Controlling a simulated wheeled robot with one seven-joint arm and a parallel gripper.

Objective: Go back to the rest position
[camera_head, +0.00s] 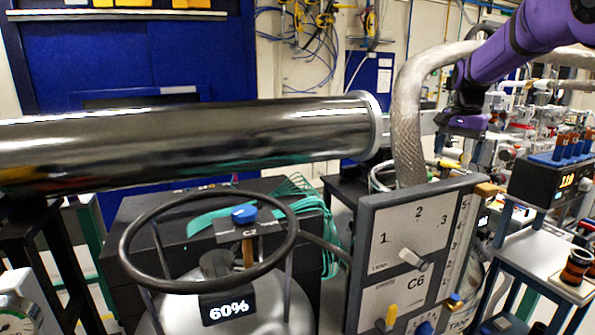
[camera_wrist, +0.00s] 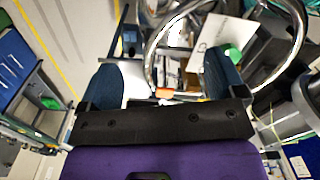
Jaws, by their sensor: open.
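My purple arm reaches in from the upper right in the head view. Its end hangs behind the silver braided hose (camera_head: 408,110), above the equipment there; the fingertips cannot be made out in that view. In the wrist view my gripper (camera_wrist: 163,75) has its two dark blue fingers wide apart. I see nothing held between them. A shiny curved metal tube or ring shows beyond the fingers, with a small orange item (camera_wrist: 165,92) in the gap; its distance is unclear.
A dewar with a black ring (camera_head: 125,245) and a "60%" display (camera_head: 228,307) stands in front. Beside it is a valve panel (camera_head: 365,270) marked C6. A large steel pipe (camera_head: 200,140) crosses the left. A side table (camera_head: 540,262) and a display box (camera_head: 540,182) stand right.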

